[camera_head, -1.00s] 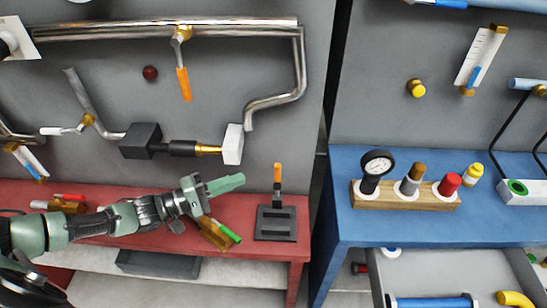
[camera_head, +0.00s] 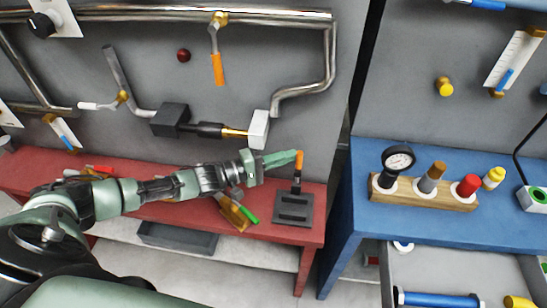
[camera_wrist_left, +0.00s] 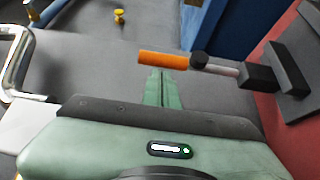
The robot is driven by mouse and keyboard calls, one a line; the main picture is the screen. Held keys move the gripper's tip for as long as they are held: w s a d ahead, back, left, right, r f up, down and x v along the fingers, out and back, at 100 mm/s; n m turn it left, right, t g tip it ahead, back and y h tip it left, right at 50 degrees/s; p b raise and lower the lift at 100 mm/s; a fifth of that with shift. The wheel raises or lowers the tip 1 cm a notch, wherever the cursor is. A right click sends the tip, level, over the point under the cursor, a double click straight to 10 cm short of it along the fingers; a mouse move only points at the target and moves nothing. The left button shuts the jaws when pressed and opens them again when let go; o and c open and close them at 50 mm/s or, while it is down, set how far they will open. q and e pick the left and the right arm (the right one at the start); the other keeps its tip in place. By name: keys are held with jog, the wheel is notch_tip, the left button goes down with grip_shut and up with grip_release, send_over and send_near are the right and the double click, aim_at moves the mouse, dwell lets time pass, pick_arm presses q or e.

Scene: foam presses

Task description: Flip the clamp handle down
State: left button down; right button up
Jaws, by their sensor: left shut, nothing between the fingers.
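The clamp (camera_head: 293,207) is a dark grey base on the red bench with an upright metal lever. Its orange-tipped handle (camera_head: 299,160) points up. In the left wrist view the orange handle (camera_wrist_left: 162,60) lies just beyond the fingertips, and the clamp base (camera_wrist_left: 285,75) is at the right. My left gripper (camera_head: 297,155) is shut and empty, its green fingers reaching from the left to beside the handle's orange tip. In the left wrist view the shut fingertips (camera_wrist_left: 165,78) are close to the handle; I cannot tell if they touch. My right gripper is not in view.
The red bench (camera_head: 300,235) carries a tool with a green handle (camera_head: 250,215) left of the clamp. A pipe valve block (camera_head: 258,128) hangs on the grey wall above. The blue bench (camera_head: 375,220) with a gauge (camera_head: 398,160) stands to the right, beyond a gap.

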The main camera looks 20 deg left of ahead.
pick_arm(q)
jog(key=shift+w+d, duration=0.25)
jog(key=shift+w, duration=0.05)
jog(key=shift+s+f, duration=0.1)
jog(key=shift+s+d+m, duration=0.1)
jog(key=shift+s+m, duration=0.15)
jog(key=shift+m, duration=0.05)
jog(key=shift+s+h+b, duration=0.15)
jog(key=shift+h+b, duration=0.25)
jog(key=shift+s+d+f+m+t+h+b, duration=0.1)
jog(key=shift+s+d+m+t+b, duration=0.1)
jog(key=shift+s+m, duration=0.35)
jog(key=shift+s+d+f+m+t+h+b, duration=0.15)
jog(key=shift+s+d+m, duration=0.1)
jog(key=shift+s, duration=0.55)
jog(key=shift+s+d+f+m+t+h+b, duration=0.1)
jog(key=shift+s+d+m+b, duration=0.1)
jog(key=shift+s+m, duration=0.35)
jog(key=shift+s, duration=0.2)
